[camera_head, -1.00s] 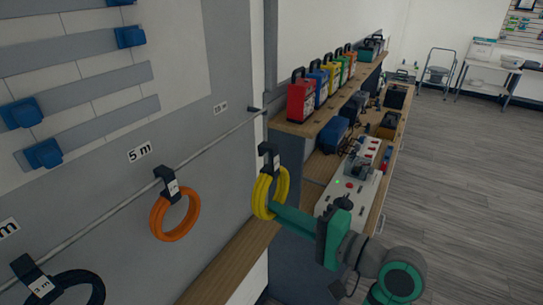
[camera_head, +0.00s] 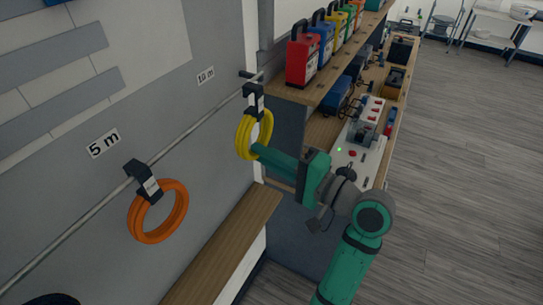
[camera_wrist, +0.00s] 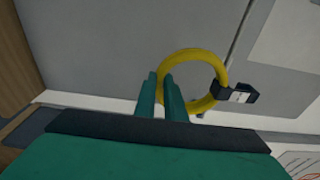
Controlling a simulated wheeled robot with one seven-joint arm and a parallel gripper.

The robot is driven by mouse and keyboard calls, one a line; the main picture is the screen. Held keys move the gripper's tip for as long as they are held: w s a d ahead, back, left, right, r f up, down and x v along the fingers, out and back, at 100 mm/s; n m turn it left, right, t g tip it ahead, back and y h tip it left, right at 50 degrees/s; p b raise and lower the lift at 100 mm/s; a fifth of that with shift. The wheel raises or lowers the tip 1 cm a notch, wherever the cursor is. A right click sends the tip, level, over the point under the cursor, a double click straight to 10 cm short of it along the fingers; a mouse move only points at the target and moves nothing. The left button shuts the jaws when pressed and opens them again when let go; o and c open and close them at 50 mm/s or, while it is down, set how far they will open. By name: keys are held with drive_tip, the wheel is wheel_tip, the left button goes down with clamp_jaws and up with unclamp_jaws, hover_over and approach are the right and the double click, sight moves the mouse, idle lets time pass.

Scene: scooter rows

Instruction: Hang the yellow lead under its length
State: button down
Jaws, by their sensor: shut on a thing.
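The yellow lead (camera_head: 243,140) is a coil with a black hook (camera_head: 253,97) and white tag at its top. My gripper (camera_head: 257,151) is shut on the coil's lower right side and holds it up. The hook overlaps the rail (camera_head: 205,122) near its far end, just right of and below the "10 m" label (camera_head: 206,76). I cannot tell whether the hook touches the rail. In the wrist view the yellow lead (camera_wrist: 190,52) passes between my fingers (camera_wrist: 161,88), with its black hook (camera_wrist: 237,95) at the right.
An orange coil (camera_head: 158,212) hangs from the rail below the "5 m" label (camera_head: 104,143). A wooden ledge (camera_head: 225,245) runs below. The shelf with coloured cases (camera_head: 302,55) and the bench with a white panel (camera_head: 365,150) stand close on the right. Floor at right is clear.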

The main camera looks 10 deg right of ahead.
drive_tip(key=shift+w+a+f, duration=0.35)
drive_tip(key=shift+w+a, duration=0.15)
drive_tip(key=shift+a, duration=0.2)
drive_tip(key=shift+w+a+f, duration=0.3)
drive_tip(key=shift+w+a, duration=0.15)
drive_tip(key=shift+a, duration=0.3)
drive_tip(key=shift+w+a+f, duration=0.35)
drive_tip(key=shift+w+a, duration=0.15)
drive_tip(key=shift+a, duration=0.2)
drive_tip(key=c, duration=1.7)
unclamp_jaws()
drive_tip(key=shift+c, duration=0.2)
